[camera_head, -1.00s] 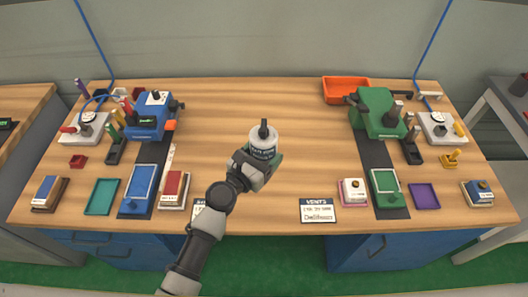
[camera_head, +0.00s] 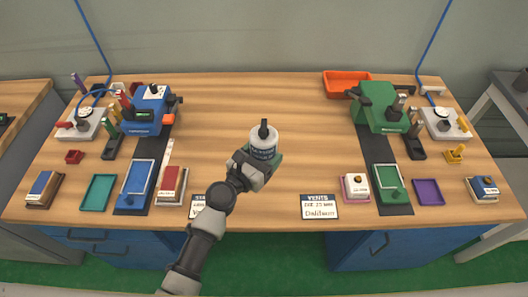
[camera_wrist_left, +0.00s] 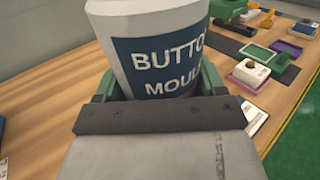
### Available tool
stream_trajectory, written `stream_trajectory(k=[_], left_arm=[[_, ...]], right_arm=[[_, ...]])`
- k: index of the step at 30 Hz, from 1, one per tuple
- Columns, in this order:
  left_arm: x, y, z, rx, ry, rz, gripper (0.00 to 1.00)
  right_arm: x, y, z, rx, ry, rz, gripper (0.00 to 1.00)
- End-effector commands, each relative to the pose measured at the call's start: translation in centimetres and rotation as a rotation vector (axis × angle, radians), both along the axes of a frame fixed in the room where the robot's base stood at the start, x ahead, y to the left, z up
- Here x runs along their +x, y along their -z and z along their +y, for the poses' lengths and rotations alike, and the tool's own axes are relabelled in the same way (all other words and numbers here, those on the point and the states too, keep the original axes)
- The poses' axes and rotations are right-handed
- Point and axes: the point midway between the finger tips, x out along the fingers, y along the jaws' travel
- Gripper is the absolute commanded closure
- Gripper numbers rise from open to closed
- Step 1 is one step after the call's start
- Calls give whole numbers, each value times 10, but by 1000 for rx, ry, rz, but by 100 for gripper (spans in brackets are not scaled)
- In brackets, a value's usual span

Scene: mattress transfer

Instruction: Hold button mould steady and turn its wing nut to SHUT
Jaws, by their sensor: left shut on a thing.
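The button mould (camera_head: 263,146) is a pale cylinder with a dark blue label and stands upright near the middle of the picture. A dark wing nut (camera_head: 264,128) sticks up from its top; its setting is too small to read. My left gripper (camera_head: 262,160) is shut on the mould around its lower part. In the left wrist view the mould (camera_wrist_left: 120,30) fills the top centre, with the words "BUTTO" and "MOUL" visible between green fingers. The wing nut is out of that view. My right gripper is not in view.
A blue press (camera_head: 150,118) stands on the left of the wooden table (camera_head: 300,120) and a green press (camera_head: 378,110) on the right. An orange tray (camera_head: 347,80) is at the back. The table's middle is mostly clear.

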Motion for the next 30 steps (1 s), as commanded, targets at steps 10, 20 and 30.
stream_trajectory(k=[10,20,30], left_arm=[[0,9,0,-3,0,-3,76],[0,18,0,-2,0,-3,76],[0,28,0,-2,-1,-3,76]], right_arm=[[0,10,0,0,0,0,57],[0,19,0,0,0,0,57],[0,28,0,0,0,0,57]])
